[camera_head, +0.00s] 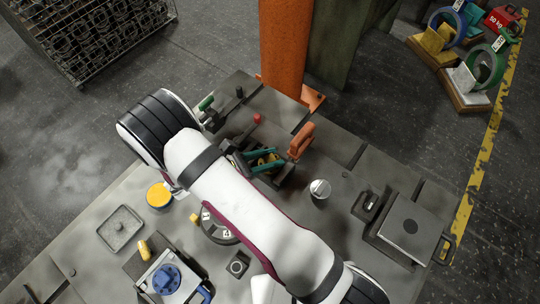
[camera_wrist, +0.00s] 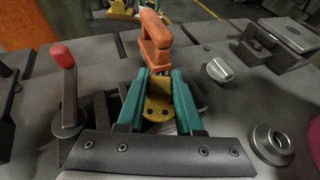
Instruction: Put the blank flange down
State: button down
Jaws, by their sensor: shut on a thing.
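The blank flange appears to be the yellow plate with small holes (camera_wrist: 158,100) between my gripper's fingers in the wrist view. My gripper (camera_wrist: 157,92) has two teal fingers and is shut on the yellow plate, one finger on each side. In the head view my gripper (camera_head: 263,161) is over the middle of the bench, beside the orange-handled clamp. Only a little yellow shows between the fingers there. The plate's lower part is hidden by my gripper's dark front, and I cannot tell whether it touches anything below.
The orange clamp handle (camera_wrist: 156,40) stands just beyond the fingertips. A red-knobbed lever (camera_wrist: 63,57) rises at left, and a silver knob (camera_wrist: 220,70) sits at right. A grey ring casting (camera_wrist: 271,142) lies nearer right. A shallow tray (camera_head: 121,228) and blue-topped casting (camera_head: 166,279) are at the bench's left.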

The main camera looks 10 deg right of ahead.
jog(key=c, duration=0.5)
grip_release()
jog(key=shift+f, duration=0.1)
jog(key=shift+s+d, duration=0.1)
jog(key=v, duration=1.6)
